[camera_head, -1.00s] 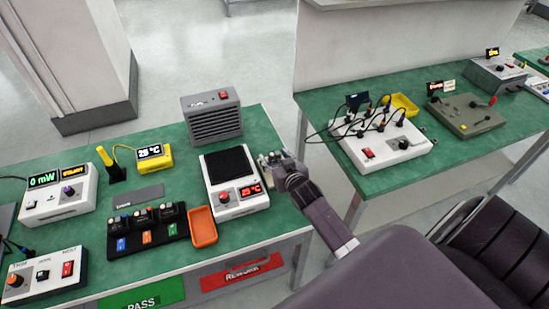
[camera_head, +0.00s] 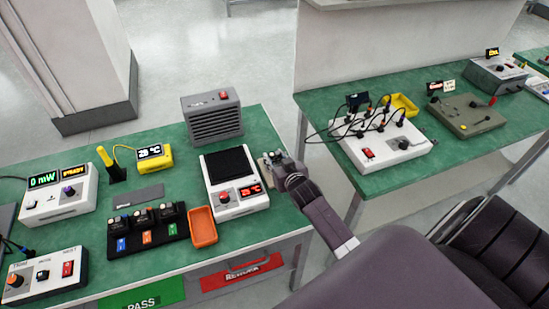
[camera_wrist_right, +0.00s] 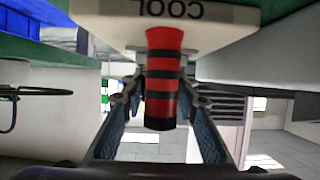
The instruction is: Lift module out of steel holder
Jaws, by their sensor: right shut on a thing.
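In the right wrist view a cylinder with red and black bands (camera_wrist_right: 162,82) stands between the two fingers of my right gripper (camera_wrist_right: 160,128), which is shut on it. A small grey metal piece (camera_wrist_right: 134,58) shows behind the cylinder; I cannot tell whether it is the steel holder. In the head view my right gripper (camera_head: 274,164) is at the right edge of the left bench, close beside the white unit with a black top (camera_head: 236,203). The banded cylinder cannot be made out there. My left gripper is out of view.
A grey vented box (camera_head: 212,117) stands behind the white unit. An orange tray (camera_head: 203,227) and a black rack (camera_head: 150,246) with several small modules are to its left. A second green bench (camera_head: 400,165) with wired equipment is on the right, across a gap.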

